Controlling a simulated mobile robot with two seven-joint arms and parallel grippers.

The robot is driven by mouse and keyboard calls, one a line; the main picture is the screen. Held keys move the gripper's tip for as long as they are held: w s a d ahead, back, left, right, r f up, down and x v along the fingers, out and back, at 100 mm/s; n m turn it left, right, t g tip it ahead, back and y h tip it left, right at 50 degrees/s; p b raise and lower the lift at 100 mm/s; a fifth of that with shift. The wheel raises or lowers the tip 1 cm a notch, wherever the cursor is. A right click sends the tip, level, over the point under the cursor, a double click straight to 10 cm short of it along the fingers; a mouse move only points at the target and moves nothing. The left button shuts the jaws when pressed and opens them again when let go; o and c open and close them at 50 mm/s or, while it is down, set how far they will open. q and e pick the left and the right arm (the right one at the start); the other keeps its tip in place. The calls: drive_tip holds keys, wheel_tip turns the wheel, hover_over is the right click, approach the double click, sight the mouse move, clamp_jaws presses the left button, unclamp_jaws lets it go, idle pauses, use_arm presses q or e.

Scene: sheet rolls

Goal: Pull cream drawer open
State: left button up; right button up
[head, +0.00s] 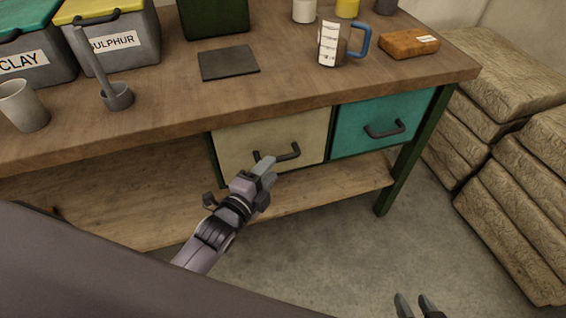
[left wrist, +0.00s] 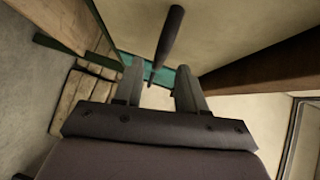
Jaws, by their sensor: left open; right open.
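The cream drawer (head: 240,146) sits under the workbench top, its front about flush with the teal drawer beside it. Its dark bar handle (head: 291,153) is on the front. My left gripper (head: 265,167) is in front of the drawer at the left end of the handle and partly covers it. In the left wrist view the fingers (left wrist: 158,88) are apart, and the handle (left wrist: 168,45) lies ahead, lined up with the gap between them. I cannot tell whether they touch it. My right gripper (head: 418,306) is open and empty at the bottom edge, low over the floor.
The teal drawer (head: 375,125) is to the right. A lower wooden shelf (head: 318,186) runs beneath the drawers, with a green leg (head: 412,155) at the right. Stacked sacks (head: 510,190) stand at the right. The concrete floor (head: 350,250) in front is clear.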

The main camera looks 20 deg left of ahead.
use_arm(q)
drive_tip(key=shift+b+x, duration=0.6)
drive_tip(key=shift+x, duration=2.15)
clamp_jaws()
